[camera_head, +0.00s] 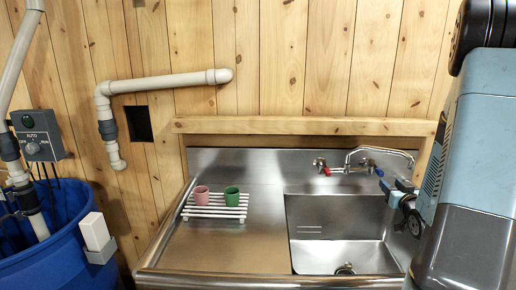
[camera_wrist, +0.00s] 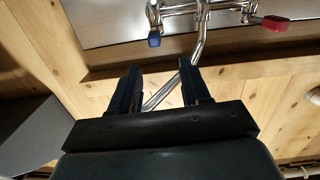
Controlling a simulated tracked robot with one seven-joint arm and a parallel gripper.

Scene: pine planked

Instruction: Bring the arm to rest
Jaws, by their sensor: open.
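My gripper (camera_wrist: 160,76) shows in the wrist view with its two dark fingers apart and nothing held between them. The tap's metal spout (camera_wrist: 196,48) crosses the gap between the fingers in that picture; I cannot tell how far off it is. My arm (camera_head: 470,160) stands tall at the right of the head view, over the right end of the sink unit. Its lower end is partly hidden behind its own links, so the fingers do not show clearly there.
The steel sink (camera_head: 340,235) has a tap (camera_head: 345,168) with red and blue handles at its back. A pink cup (camera_head: 201,195) and a green cup (camera_head: 231,196) stand on a white rack (camera_head: 213,212) on the drainboard. A blue barrel (camera_head: 50,255) and control box (camera_head: 38,136) are at left.

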